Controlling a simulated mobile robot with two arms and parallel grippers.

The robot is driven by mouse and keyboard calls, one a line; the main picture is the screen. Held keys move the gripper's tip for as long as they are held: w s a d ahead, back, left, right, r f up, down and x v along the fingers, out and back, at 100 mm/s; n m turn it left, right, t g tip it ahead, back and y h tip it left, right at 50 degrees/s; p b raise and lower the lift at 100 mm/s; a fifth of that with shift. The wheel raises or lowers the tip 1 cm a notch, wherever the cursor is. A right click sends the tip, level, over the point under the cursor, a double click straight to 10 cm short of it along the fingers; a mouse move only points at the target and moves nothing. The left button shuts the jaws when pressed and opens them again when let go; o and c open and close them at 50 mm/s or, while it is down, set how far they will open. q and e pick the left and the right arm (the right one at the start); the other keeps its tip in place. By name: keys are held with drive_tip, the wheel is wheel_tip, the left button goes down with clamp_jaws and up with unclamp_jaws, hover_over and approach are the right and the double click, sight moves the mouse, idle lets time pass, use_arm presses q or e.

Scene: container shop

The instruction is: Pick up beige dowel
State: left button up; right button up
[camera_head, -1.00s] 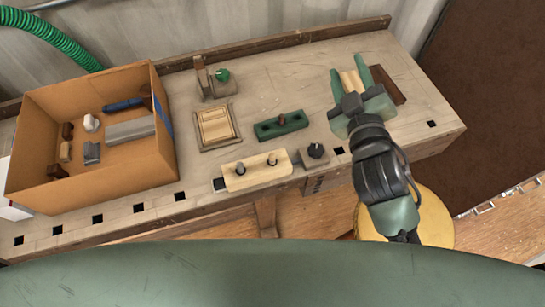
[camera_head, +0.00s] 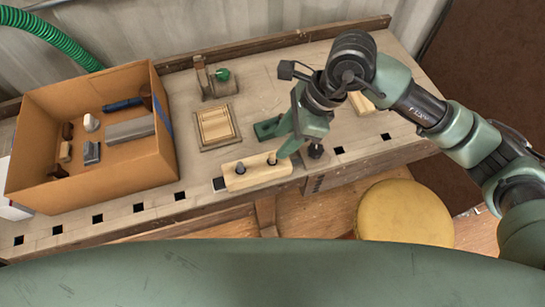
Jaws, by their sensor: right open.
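A pale wooden block (camera_head: 255,174) lies near the front edge of the workbench. A grey peg (camera_head: 240,168) stands upright in its left part. A small tan dowel (camera_head: 272,157), which looks like the beige dowel, stands upright in its right part. My right gripper (camera_head: 282,150) points down over the right end of this block, with a green finger right beside the tan dowel. It is open; I cannot tell whether the dowel is between the fingers or touched. My left gripper is not in view.
A green block (camera_head: 267,129) is partly hidden behind my right gripper. A dark knob (camera_head: 316,151) sits just right of it. A framed tray (camera_head: 215,126) of beige pieces lies behind the wooden block. A cardboard box (camera_head: 110,185) with several items stands at left.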

sight(272, 160)
drive_tip(key=x, duration=0.2)
drive_tip(key=p+x, duration=0.1)
drive_tip(key=x, duration=0.1)
drive_tip(key=d+p+x, duration=0.1)
drive_tip(key=x, duration=0.2)
drive_tip(key=shift+w+f, duration=0.15)
drive_tip(key=shift+f, duration=0.05)
drive_tip(key=shift+a+f, duration=0.1)
drive_tip(key=shift+f, duration=0.25)
clamp_jaws()
